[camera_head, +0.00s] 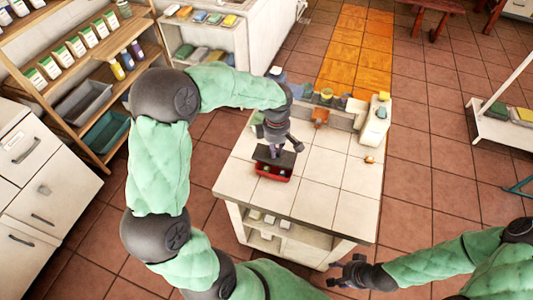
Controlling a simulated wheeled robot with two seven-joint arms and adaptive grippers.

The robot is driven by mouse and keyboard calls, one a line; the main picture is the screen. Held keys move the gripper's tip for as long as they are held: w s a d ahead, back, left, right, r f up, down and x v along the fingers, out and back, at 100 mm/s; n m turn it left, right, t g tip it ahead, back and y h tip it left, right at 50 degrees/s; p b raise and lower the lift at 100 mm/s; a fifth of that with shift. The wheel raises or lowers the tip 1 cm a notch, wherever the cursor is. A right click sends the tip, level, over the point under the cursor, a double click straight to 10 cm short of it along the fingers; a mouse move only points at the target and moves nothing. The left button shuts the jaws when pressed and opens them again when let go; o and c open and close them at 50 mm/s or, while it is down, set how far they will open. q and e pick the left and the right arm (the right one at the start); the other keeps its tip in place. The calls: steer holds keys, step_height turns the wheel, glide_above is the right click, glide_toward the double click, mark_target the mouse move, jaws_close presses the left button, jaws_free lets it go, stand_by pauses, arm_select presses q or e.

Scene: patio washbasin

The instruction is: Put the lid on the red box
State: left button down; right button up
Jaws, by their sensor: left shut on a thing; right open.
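The red box (272,173) sits on the left part of the tiled counter, open side up, with small items showing inside. My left gripper (276,150) is above it, shut on the dark lid (283,159). The lid is over the back part of the box; I cannot tell whether it touches the rim. The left gripper hides part of the lid. My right gripper (341,272) is open and empty, low in front of the counter's near right corner.
The tiled counter (340,185) is clear in its middle and right front. Several pots and small items stand along its back edge. A small orange object (370,160) lies near the right edge. A white dispenser (375,122) stands at the back right. Shelves (85,75) stand at the left.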

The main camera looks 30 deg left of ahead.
arm_select(q)
steer(key=shift+w+f, duration=0.1)
steer(key=shift+f, duration=0.1)
steer(key=shift+f+b, duration=2.15)
steer(key=shift+f, duration=0.9)
steer(key=shift+f+b, duration=0.2)
steer(key=shift+b, duration=0.4)
stand_by(0.5)
steer(key=c, duration=1)
jaws_free()
steer(key=shift+c, duration=0.2)
steer(key=shift+o, duration=0.2)
steer(key=o, duration=0.4)
